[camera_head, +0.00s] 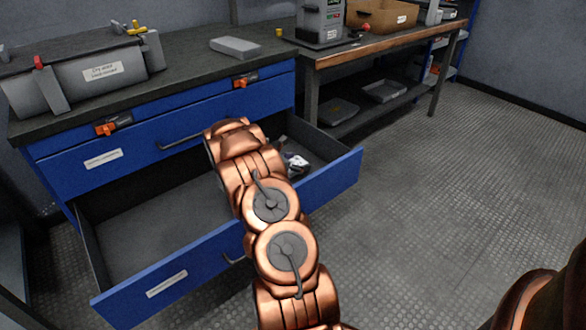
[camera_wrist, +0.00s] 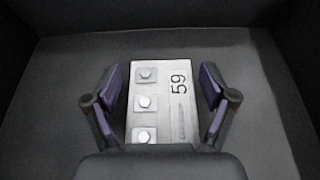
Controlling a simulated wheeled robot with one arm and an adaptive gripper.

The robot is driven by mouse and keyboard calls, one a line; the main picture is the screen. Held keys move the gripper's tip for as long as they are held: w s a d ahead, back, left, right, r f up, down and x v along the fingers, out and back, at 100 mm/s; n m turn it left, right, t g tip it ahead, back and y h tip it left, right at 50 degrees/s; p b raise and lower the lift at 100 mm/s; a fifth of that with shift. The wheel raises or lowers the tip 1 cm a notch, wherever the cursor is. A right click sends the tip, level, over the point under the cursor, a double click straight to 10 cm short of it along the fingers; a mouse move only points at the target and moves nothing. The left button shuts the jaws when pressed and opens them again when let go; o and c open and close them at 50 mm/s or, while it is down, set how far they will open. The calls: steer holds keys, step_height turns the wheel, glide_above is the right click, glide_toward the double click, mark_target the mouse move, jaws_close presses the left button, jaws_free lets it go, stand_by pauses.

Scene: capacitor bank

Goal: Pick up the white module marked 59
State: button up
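The white module marked 59 (camera_wrist: 160,105) lies flat on a dark grey floor in the wrist view, with a column of bolt heads along its left side. My gripper (camera_wrist: 162,88) is open, with one finger on each side of the module and a small gap at both sides. The module's near end is hidden behind the gripper's body. In the head view my arm reaches into the open lower drawer (camera_head: 140,235) of the blue bench, and the arm hides my gripper and the module.
A small pale and dark object (camera_head: 294,163) sits in the drawer just right of my arm; I cannot tell what it is. The drawer's walls stand around my arm. The bench top (camera_head: 185,62) is above and behind. The floor (camera_head: 440,190) at the right is clear.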

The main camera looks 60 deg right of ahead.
steer(key=c, duration=1.3)
steer(key=shift+o, duration=0.2)
steer(key=shift+r, duration=0.1)
